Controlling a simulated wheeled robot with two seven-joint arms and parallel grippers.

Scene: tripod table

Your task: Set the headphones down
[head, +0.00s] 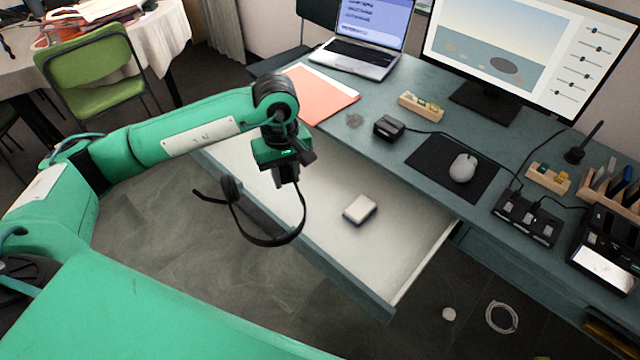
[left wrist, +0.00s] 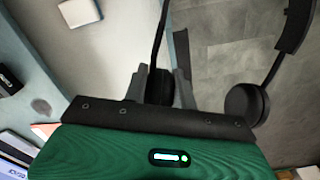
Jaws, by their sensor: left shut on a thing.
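The black headphones (head: 230,188) hang from my left gripper (head: 286,178), which is shut on one of their sides. Their band curves down below the gripper and the free earcup sits to its left, over the front of the open drawer. In the left wrist view, the fingers of my left gripper (left wrist: 160,85) close around one earcup, while the other earcup of the headphones (left wrist: 245,103) hangs free at right above the grey floor. The headphones look clear of the drawer bottom, though the exact height is hard to tell. My right gripper is not in view.
The desk drawer (head: 405,235) is pulled open and holds a small white box (head: 360,208). The desktop carries a laptop (head: 365,45), a coral folder (head: 322,95), a dark box (head: 389,127), a mouse (head: 462,167) on a black mat, and a monitor (head: 505,50). Drawer space around the white box is free.

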